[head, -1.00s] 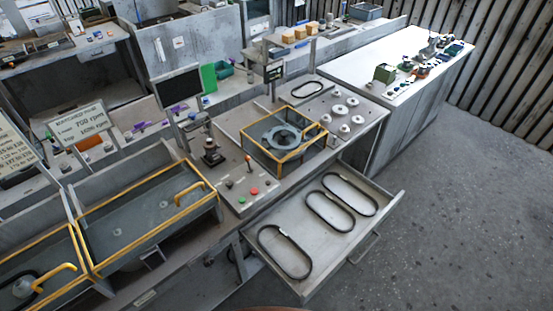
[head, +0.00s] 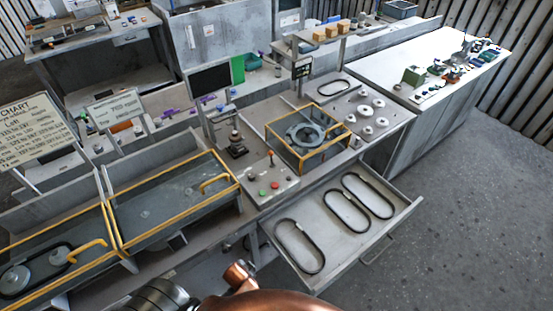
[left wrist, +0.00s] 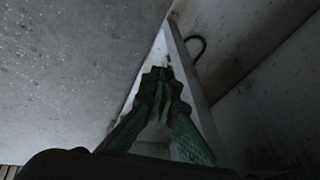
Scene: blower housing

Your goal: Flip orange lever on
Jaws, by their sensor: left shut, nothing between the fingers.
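A small upright lever with an orange-red tip (head: 270,156) stands on the grey control panel (head: 254,177), beside red and green buttons, in the head view. Which way it is thrown is too small to tell. My left gripper (left wrist: 160,80) shows in the left wrist view, dark with green finger links, its fingertips together and empty. It is near a pale edge of what looks like the bench or drawer, with no lever in that view. In the head view only my copper and grey arm parts show at the bottom edge; neither gripper is visible there.
An open drawer (head: 405,208) with several black belts sticks out below the panel. A yellow-framed guard (head: 290,150) over a round housing (head: 306,135) stands right of the lever. A monitor (head: 210,78) and a dark joystick-like device (head: 237,146) stand left. Floor at right is clear.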

